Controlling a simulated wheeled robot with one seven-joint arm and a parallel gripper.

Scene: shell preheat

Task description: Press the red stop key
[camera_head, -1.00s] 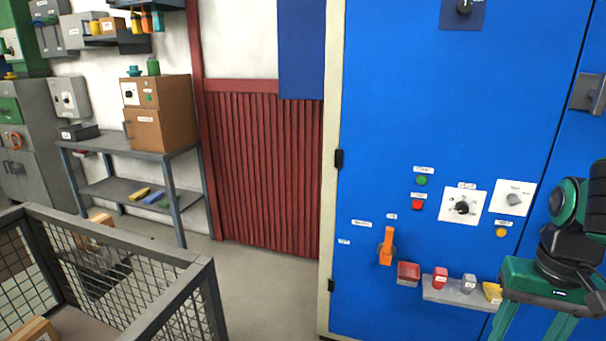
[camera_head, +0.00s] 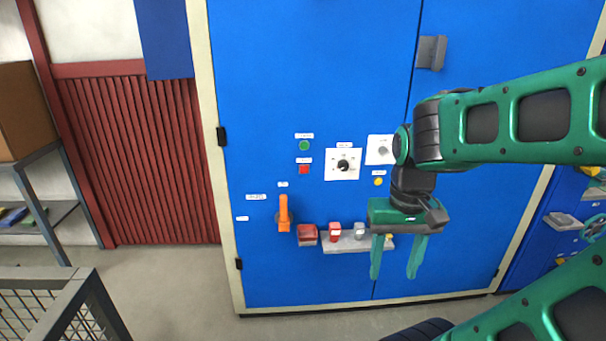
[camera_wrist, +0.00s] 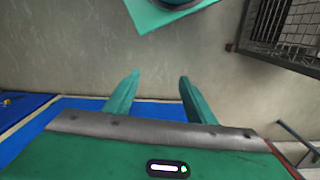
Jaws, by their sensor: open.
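My gripper (camera_head: 395,276) is open and empty, fingers pointing down, in front of the cabinet to the right of and lower than the red key. It is apart from the key. In the wrist view my open fingers (camera_wrist: 155,85) show over bare floor; the key is not in that view.
The blue cabinet (camera_head: 300,60) also carries a dial (camera_head: 343,165), a yellow button (camera_head: 378,181), an orange handle (camera_head: 284,214) and a shelf (camera_head: 345,246) with small items. A mesh cart (camera_head: 75,300) stands at the lower left. Floor before the cabinet's left part is clear.

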